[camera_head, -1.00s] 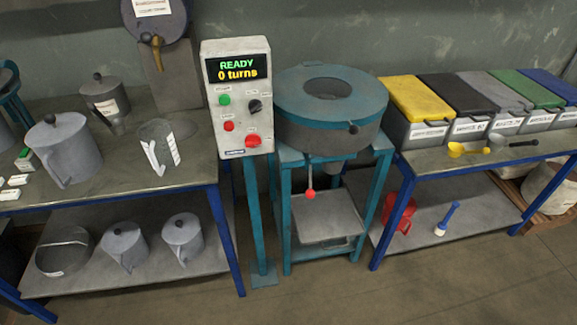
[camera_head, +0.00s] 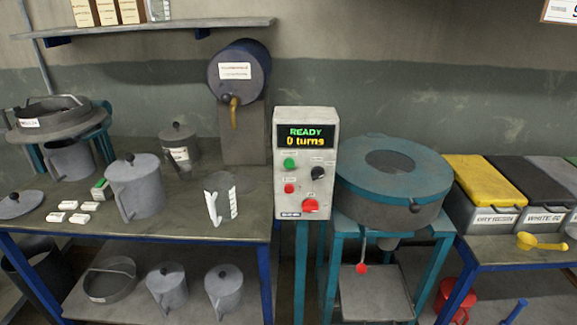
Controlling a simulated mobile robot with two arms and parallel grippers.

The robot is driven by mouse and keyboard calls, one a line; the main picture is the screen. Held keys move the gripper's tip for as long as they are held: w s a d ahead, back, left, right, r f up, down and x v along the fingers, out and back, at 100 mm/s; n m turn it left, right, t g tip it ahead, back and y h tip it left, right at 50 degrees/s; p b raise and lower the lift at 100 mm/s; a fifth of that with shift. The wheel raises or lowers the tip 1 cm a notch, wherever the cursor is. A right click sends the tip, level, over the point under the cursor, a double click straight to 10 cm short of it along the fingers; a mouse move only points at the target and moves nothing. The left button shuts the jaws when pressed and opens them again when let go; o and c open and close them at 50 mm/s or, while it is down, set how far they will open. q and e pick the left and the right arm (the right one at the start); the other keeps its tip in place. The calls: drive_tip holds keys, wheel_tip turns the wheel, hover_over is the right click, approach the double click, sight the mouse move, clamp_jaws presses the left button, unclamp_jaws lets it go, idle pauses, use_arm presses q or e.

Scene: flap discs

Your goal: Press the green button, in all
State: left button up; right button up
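The green button (camera_head: 289,163) is on the upper left of the front of a grey control box (camera_head: 304,212), below its display. The display (camera_head: 306,136) reads "READY" and "0 turns". A black knob (camera_head: 318,173) is to the right of the green button. A smaller red button (camera_head: 289,188) is below it, and a larger red control (camera_head: 310,205) is at the lower right. Neither of my grippers shows in the head view.
A round teal-topped machine (camera_head: 393,170) on a teal stand is right of the box. A table (camera_head: 150,230) with grey cans is on the left. Bins with yellow (camera_head: 482,182) and dark lids stand on the right table. A tank (camera_head: 238,75) stands behind.

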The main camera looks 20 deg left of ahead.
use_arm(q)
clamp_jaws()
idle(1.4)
